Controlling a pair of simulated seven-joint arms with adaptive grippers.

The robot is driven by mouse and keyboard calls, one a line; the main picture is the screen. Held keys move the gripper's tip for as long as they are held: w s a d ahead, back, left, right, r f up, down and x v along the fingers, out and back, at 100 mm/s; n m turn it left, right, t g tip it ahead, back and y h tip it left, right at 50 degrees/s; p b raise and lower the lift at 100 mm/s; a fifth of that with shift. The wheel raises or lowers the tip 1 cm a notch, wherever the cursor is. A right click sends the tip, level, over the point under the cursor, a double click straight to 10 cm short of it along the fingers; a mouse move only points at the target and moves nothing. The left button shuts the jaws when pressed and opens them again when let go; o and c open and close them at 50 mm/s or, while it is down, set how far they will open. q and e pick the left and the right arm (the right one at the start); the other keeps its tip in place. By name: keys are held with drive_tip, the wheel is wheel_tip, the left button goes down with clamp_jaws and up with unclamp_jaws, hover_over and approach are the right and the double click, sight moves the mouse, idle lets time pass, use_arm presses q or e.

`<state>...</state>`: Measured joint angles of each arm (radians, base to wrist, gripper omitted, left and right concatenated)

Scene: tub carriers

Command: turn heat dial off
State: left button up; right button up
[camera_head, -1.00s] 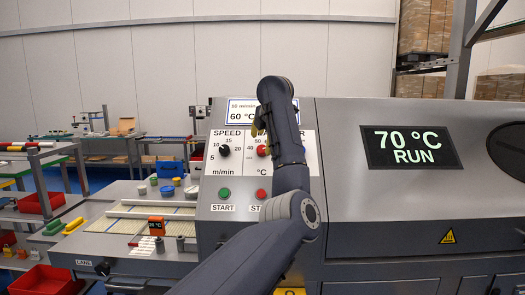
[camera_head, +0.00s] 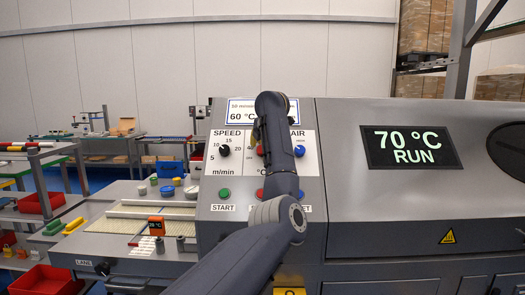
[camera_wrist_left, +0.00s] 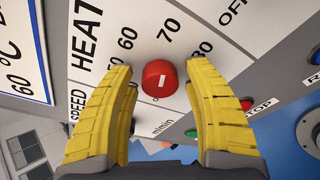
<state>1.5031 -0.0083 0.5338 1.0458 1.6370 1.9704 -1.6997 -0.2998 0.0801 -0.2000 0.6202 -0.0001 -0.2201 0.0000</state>
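The red heat dial (camera_wrist_left: 160,78) sits on the white panel in the left wrist view, with its short white mark pointing roughly toward the 70. The printed OFF (camera_wrist_left: 232,10) lies past the 80, at the upper right. My left gripper (camera_wrist_left: 160,70) is open, its yellow fingers on either side of the dial; I see no clear contact. In the head view my left arm covers most of the HEAT scale, and an edge of the red dial (camera_head: 260,150) shows beside it. My right gripper is in neither view.
The black speed dial (camera_head: 224,150) and green start button (camera_head: 224,194) are left of my arm. The blue air dial (camera_head: 299,150) is close on its right. The screen (camera_head: 410,147) reads 70 °C RUN; the sign (camera_head: 247,115) reads 60 °C.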

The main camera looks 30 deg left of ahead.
use_arm(q)
clamp_jaws()
idle(0.4)
